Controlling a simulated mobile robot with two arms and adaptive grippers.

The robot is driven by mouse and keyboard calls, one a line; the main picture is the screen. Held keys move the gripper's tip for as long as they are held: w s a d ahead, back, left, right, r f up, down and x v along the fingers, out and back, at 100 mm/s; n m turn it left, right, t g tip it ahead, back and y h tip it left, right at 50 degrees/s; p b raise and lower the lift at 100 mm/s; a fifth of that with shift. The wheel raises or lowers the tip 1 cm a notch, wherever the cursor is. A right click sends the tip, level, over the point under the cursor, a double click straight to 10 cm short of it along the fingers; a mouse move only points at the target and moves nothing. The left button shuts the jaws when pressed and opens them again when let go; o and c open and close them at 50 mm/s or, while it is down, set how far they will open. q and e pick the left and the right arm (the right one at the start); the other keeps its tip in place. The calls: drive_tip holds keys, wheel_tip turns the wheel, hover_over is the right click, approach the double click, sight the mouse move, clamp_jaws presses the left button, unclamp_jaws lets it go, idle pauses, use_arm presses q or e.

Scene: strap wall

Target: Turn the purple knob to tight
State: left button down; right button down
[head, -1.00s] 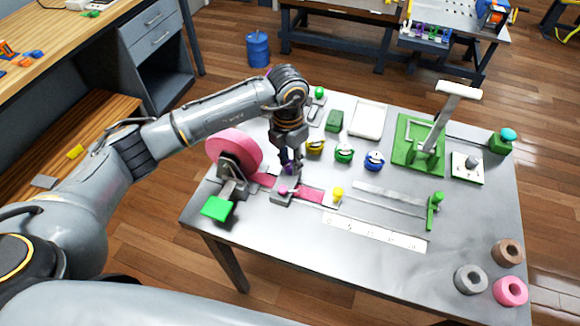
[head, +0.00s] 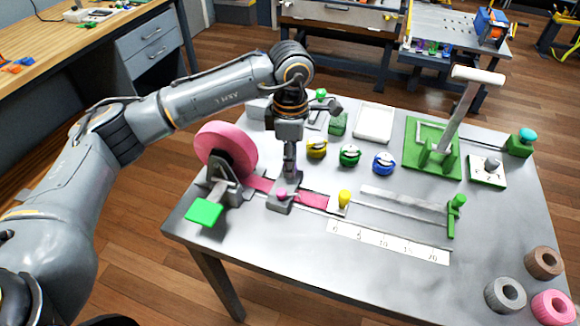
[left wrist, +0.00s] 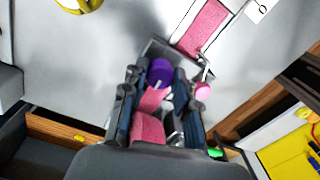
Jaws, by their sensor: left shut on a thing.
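The purple knob (left wrist: 160,72) is a round purple cap between the two fingers in the left wrist view, with a pale line near its edge. My left gripper (left wrist: 157,88) points down and is shut on it. In the head view my left gripper (head: 290,172) stands over the pink strap (head: 313,200), at the back of a small grey block (head: 279,207) with a pink knob (head: 281,194). The gripper hides the purple knob there. No tight or loose mark can be read. My right gripper is not in view.
A pink roll (head: 229,150) and a green plate (head: 204,212) stand at the left. Yellow, green (head: 350,155) and blue (head: 384,163) round pieces stand behind.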

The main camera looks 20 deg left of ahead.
use_arm(q)
drive_tip(key=shift+m+b, duration=0.35)
drive_tip(key=shift+m, duration=0.25)
drive_tip(key=shift+r, duration=0.1)
drive_tip(key=shift+w, duration=0.1)
drive_tip(key=c, duration=1)
unclamp_jaws()
drive_tip(key=shift+d, duration=0.1)
wheel_tip(320, 180, up, 12)
drive_tip(key=shift+w+f, duration=0.1)
drive_tip(key=shift+w, duration=0.05)
